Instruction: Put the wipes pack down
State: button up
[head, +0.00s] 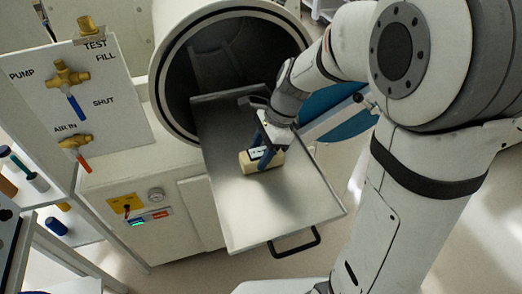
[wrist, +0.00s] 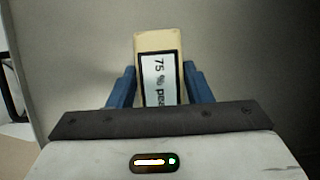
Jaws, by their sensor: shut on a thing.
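The wipes pack (head: 262,161) is a small cream block with a dark-framed pale label. In the wrist view the wipes pack (wrist: 158,42) shows label text reading "75 %" and sits between the two blue fingers. My gripper (head: 268,153) is shut on it, over the metal tray (head: 245,215). In the wrist view my gripper (wrist: 159,85) has a finger on each side of the pack. The pack is low over the tray; I cannot tell whether it touches the tray surface. The tray is slid out of the round chamber opening (head: 205,70).
The tray's front half is bare, with a black handle (head: 294,243) at its front edge. A valve panel (head: 75,95) with brass valves stands at left. Shelves with bottles (head: 30,175) are at the far left. A blue round thing (head: 340,115) lies behind my arm.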

jog(key=shift+f, duration=0.1)
jog(key=o, duration=1.1)
jog(key=shift+c, duration=0.2)
jog(key=v, duration=1.2)
jog(key=s+d+f+n+t+h, duration=0.2)
jog(key=s+d+n, duration=0.2)
jog(key=s+n, duration=0.3)
jog(key=s+d+f+n+t+h, duration=0.2)
jog(key=s+d+n, duration=0.2)
jog(key=s+n, duration=0.3)
jog(key=shift+n+t, duration=0.3)
jog(key=shift+n, duration=0.1)
